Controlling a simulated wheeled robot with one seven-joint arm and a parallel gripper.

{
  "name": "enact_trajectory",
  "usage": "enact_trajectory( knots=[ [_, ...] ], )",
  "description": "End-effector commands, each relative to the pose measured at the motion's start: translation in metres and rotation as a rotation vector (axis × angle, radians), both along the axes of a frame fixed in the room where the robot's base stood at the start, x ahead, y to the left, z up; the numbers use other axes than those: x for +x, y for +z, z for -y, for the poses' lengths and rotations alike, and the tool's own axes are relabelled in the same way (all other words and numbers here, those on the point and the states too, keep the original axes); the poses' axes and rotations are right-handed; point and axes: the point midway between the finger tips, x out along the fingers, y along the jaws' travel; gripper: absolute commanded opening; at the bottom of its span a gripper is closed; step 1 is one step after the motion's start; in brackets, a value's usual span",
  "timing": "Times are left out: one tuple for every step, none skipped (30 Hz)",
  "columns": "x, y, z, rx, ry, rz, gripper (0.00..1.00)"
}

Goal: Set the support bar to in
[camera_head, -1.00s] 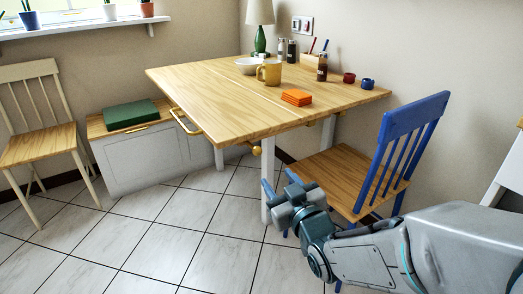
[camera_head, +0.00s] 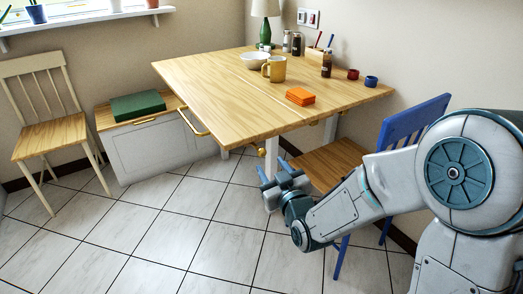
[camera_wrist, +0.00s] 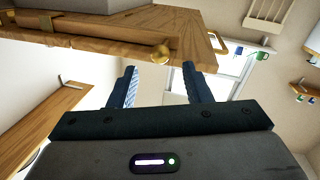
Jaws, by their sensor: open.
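The support bar appears to be the wooden rail (camera_wrist: 95,45) under the tabletop in the wrist view, with a round brass knob (camera_wrist: 161,54) at its end. In the head view the brass knob (camera_head: 260,152) shows just below the near edge of the wooden table (camera_head: 215,85); most of the bar is hidden under the top. My gripper (camera_head: 274,173) is open and empty, below and slightly right of the knob. In the wrist view the knob lies between and beyond the two fingers of my gripper (camera_wrist: 160,72), apart from them.
A brass handle (camera_head: 193,122) sits on the table's left edge. A white table leg (camera_head: 272,160) stands close behind my gripper. A blue chair (camera_head: 405,125) is at the right. A mug (camera_head: 275,68), bowl and orange stack rest on the table. The tiled floor at front left is clear.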

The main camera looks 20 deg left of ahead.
Motion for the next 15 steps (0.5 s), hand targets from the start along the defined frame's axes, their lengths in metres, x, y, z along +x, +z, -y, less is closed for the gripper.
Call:
enact_trajectory(
  knots=[
    [0.008, -0.002, -0.007, 0.003, 0.000, 0.000, 0.44],
    [0.013, -0.002, -0.011, 0.003, 0.000, 0.000, 0.44],
    [0.019, -0.002, -0.015, 0.003, 0.001, -0.001, 0.44],
    [0.023, -0.002, -0.019, 0.003, 0.000, 0.000, 0.44],
    [0.027, -0.002, -0.022, 0.003, 0.000, 0.000, 0.44],
    [0.032, -0.002, -0.026, 0.002, 0.001, -0.001, 0.44],
    [0.036, -0.002, -0.029, 0.002, 0.000, 0.000, 0.44],
    [0.039, -0.001, -0.032, 0.003, 0.000, 0.000, 0.44],
    [0.043, -0.002, -0.035, 0.002, 0.001, -0.002, 0.44],
    [0.046, -0.002, -0.037, 0.003, 0.000, -0.001, 0.44],
    [0.049, -0.002, -0.039, 0.002, 0.000, 0.000, 0.44],
    [0.051, -0.001, -0.041, 0.001, 0.001, -0.001, 0.44],
    [0.053, -0.001, -0.043, 0.001, 0.001, -0.001, 0.44],
    [0.055, -0.001, -0.044, 0.001, 0.001, -0.001, 0.44],
    [0.056, -0.001, -0.045, 0.001, 0.001, -0.001, 0.44]
  ],
)
